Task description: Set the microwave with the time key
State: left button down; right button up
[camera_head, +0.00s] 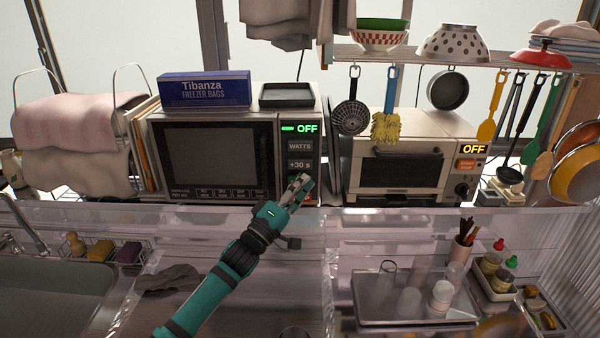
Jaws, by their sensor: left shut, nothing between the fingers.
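The microwave (217,155) stands at the back, left of centre, with a dark door window. My left gripper (303,181) is shut and empty. Its tips are in front of the lower panel, just below the +30 s key, and cover part of what lies there. I cannot tell whether they touch the panel. My right gripper is not in view.
A toaster oven (402,165) with its own OFF display stands to the right. Utensils hang from the shelf (430,57) above it. A clear ledge (390,222) runs in front of both appliances. A tray of glasses (375,318) is at the lower right, a sink (50,290) at the left.

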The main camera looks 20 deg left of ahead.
aim_at(308, 163)
pick_arm(q)
jog(key=w, duration=0.1)
jog(key=w+a+b, duration=0.1)
jog(key=w, duration=0.1)
jog(key=shift+w, duration=0.2)
jog(key=shift+w, duration=0.1)
dwell(1.3)
jog(key=shift+w, duration=0.3)
jog(key=shift+w+a+b, duration=0.3)
jog(key=shift+w+b, duration=0.25)
jog(key=shift+w, duration=0.2)
dwell(1.0)
dwell(0.3)
jog(key=shift+s+d+p, duration=0.2)
jog(key=shift+s+p, duration=0.3)
jog(key=shift+s, duration=0.1)
jog(key=shift+s+d+p, duration=0.15)
jog(key=shift+s+p, duration=0.35)
jog(key=shift+s, duration=0.1)
